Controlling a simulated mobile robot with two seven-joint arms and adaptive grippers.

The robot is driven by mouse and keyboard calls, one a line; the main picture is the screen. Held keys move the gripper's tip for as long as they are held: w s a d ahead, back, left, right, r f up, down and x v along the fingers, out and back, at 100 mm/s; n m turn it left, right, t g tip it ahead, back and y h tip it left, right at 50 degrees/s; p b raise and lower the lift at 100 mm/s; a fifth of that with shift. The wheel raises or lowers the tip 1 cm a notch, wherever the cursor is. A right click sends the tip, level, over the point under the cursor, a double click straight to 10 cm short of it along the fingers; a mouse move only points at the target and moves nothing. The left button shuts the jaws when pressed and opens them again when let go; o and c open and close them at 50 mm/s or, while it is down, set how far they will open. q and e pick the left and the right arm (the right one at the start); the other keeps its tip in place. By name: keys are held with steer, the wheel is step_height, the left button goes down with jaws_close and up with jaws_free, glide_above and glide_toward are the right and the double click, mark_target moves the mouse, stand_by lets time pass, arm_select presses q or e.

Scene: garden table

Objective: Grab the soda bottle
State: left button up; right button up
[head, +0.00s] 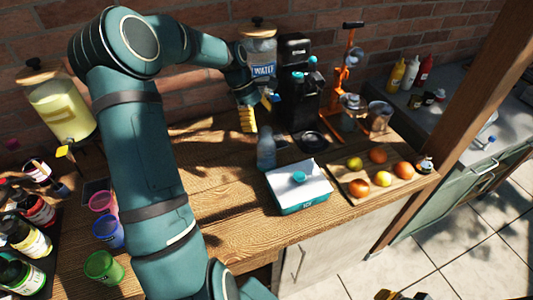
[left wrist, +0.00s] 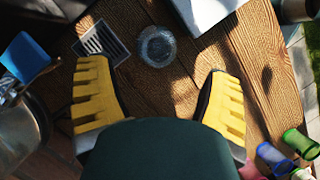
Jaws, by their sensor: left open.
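A clear, bluish bottle (head: 266,150) stands upright on the wooden table, left of the white-lidded ice box; I take it for the soda bottle. In the left wrist view a round clear shape (left wrist: 157,46), likely this bottle from above, lies ahead of the gap between the fingers. My left gripper (head: 257,112), with yellow fingers, is open and empty behind the bottle in the head view. Its spread fingers (left wrist: 160,75) show in the left wrist view, not touching the bottle. Yellow tips of my right gripper (head: 400,295) show at the bottom edge; their opening cannot be told.
The ice box (head: 300,187) and a board of fruit (head: 345,187) stand right of the bottle. A coffee machine (head: 299,95) and water dispenser (head: 262,52) stand behind. Coloured cups (head: 104,267) stand at the left. Bare wood (head: 235,205) lies in front of the bottle.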

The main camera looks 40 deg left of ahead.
mark_target(266, 135)
arm_select(q)
steer(key=shift+x, duration=2.95)
steer(key=shift+w, duration=0.1)
steer(key=shift+d, duration=0.1)
jaws_close()
